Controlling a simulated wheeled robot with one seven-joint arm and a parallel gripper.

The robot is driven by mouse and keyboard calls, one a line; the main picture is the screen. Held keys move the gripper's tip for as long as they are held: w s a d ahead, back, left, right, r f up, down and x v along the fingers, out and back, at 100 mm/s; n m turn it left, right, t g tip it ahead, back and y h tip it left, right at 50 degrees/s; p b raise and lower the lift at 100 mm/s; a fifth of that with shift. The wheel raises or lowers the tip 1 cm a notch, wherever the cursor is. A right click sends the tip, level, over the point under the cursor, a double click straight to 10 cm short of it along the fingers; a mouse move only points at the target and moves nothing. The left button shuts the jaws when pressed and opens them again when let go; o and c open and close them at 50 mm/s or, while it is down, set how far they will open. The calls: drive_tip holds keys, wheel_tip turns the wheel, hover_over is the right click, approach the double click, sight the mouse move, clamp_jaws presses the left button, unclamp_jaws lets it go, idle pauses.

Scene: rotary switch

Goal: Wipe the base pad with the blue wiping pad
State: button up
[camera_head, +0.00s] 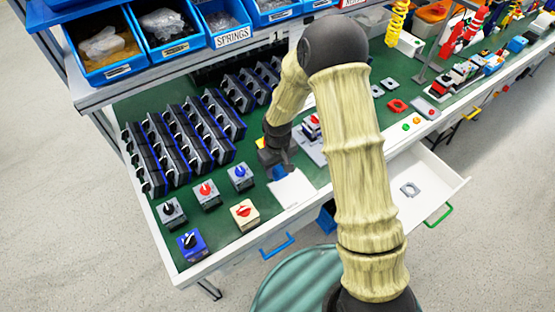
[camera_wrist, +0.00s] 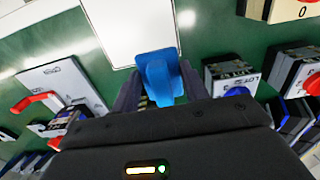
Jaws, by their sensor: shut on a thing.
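The blue wiping pad (camera_wrist: 158,68) is between the fingers of my gripper (camera_wrist: 160,88) in the wrist view, and the fingers are shut on it. In the head view, my gripper (camera_head: 279,160) points down at the bench, with the blue wiping pad (camera_head: 279,172) at its tip. A flat white square, which looks like the base pad (camera_head: 293,188), lies on the green bench top. It also shows in the wrist view (camera_wrist: 130,25). The blue pad overlaps its near edge there; I cannot tell whether they touch.
Several rotary switches, including a red-knobbed one (camera_head: 206,194) and a cream one (camera_head: 245,214), stand left of the white square. Rows of dark holders (camera_head: 175,150) stand behind. An open drawer (camera_head: 425,180) juts out at the right. Blue bins (camera_head: 105,45) line the shelf.

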drive_tip(key=shift+r+p, duration=0.45)
drive_tip(key=shift+r, duration=0.4)
drive_tip(key=shift+w, duration=0.1)
